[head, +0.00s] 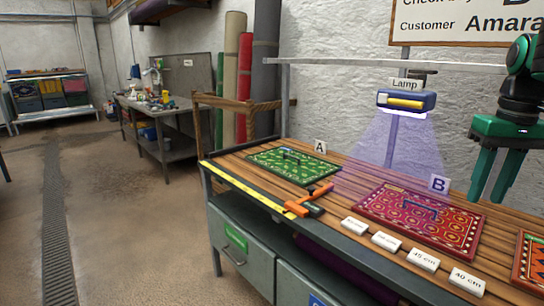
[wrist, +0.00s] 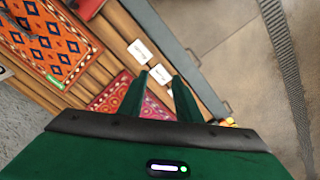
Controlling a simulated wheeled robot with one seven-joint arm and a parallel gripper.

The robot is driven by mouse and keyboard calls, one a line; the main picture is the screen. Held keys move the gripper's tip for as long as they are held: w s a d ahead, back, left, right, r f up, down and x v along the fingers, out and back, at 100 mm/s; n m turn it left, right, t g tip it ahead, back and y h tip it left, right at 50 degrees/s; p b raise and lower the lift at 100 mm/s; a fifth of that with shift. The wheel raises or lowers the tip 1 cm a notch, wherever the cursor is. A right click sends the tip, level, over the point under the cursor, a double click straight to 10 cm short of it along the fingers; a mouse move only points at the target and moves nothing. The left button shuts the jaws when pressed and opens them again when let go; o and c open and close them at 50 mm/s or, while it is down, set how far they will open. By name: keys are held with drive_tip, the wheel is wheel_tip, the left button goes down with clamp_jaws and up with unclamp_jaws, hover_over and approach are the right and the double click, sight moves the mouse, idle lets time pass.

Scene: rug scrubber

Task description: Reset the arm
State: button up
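My gripper (head: 492,198) hangs at the right of the head view, fingers pointing down, above the right part of the workbench. The fingers are green and stand apart with nothing visible between them. In the wrist view my gripper (wrist: 160,80) also shows its two fingers apart, with the red patterned rug and the bench edge beyond them. The gripper appears clear of the bench top.
The workbench (head: 235,168) carries a green rug (head: 293,167), a red rug (head: 422,217), an orange rug (head: 530,262), an orange-handled tool (head: 305,203) and several white labels (head: 424,261). A lamp (head: 406,100) shines above. Open floor (head: 110,220) lies to the left.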

drive_tip(key=s+a+f+m, duration=0.3)
drive_tip(key=s+f+m, duration=0.2)
drive_tip(key=s+f, duration=1.3)
drive_tip(key=shift+s+f+g, duration=0.3)
drive_tip(key=shift+s+f, duration=0.05)
drive_tip(key=shift+s, duration=0.2)
drive_tip(key=shift+w, duration=0.15)
drive_tip(key=shift+w+f, duration=0.2)
drive_tip(key=shift+w, duration=0.25)
idle(0.5)
